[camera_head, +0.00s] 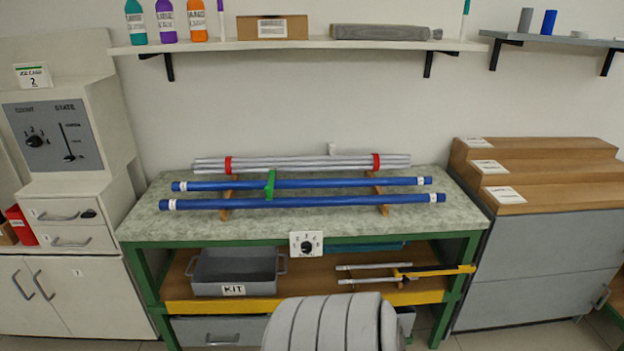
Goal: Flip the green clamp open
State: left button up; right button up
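The green clamp (270,183) stands on the worktable, left of the middle. It sits across the upper blue rod (330,183), and its lower end reaches the lower blue rod (350,200). At this size I cannot tell whether its arm is closed or flipped open. Both blue rods have white bands near their ends and lie side by side on wooden supports (383,209). Neither of my grippers is in view.
A bundle of grey rods with red bands (300,163) lies behind the blue rods. The worktable top (260,229) is clear in front. A knob panel (306,244) is on its front edge. Below are a grey KIT tray (236,268) and a yellow-black tool (440,271). Wooden steps (535,165) stand right.

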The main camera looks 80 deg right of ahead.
aim_at(268, 189)
jog(key=z, duration=1.85)
